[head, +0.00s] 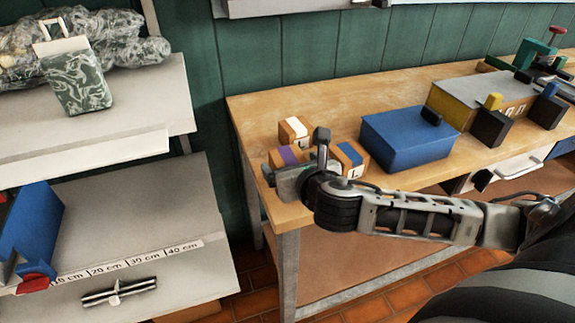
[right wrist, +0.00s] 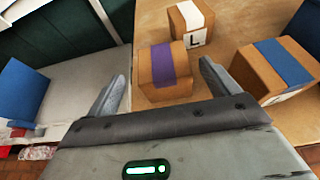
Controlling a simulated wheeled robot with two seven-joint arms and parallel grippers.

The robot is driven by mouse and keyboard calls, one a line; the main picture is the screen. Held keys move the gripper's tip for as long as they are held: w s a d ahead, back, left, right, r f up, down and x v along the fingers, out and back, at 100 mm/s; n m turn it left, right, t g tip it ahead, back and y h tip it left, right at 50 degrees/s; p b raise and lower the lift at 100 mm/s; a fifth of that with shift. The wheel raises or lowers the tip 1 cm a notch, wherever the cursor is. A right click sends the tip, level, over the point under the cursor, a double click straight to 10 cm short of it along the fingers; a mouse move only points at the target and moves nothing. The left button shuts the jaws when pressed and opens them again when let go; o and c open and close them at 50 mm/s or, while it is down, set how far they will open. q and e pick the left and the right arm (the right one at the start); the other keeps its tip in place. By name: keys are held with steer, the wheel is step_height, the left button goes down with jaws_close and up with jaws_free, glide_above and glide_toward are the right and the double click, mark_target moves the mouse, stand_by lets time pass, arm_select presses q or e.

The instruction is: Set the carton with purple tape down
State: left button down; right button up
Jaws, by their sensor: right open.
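The carton with purple tape (right wrist: 164,72) rests on the wooden workbench (head: 310,92), near its left end; in the head view it (head: 288,156) is partly hidden by my right gripper. My right gripper (head: 283,178) is open, and in the right wrist view its fingers (right wrist: 160,85) stand on either side of the near part of the carton, with gaps visible. A carton with white tape (head: 294,129) stands behind it, and a carton with blue tape (head: 350,156) stands to its right. My left gripper is not in view.
A blue box (head: 408,140) stands right of the cartons on the bench. Further right are a grey-topped box (head: 480,95) and tools. A grey shelf unit (head: 165,190) stands left of the bench, across a gap. The bench's left front corner is bare.

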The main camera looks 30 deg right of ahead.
mark_target(289, 159)
steer(key=x, duration=0.4)
steer(key=shift+w+d, duration=0.2)
steer(key=shift+d, duration=0.1)
steer(key=c, duration=1.2)
steer(key=shift+c, duration=0.6)
steer(key=shift+r, duration=0.1)
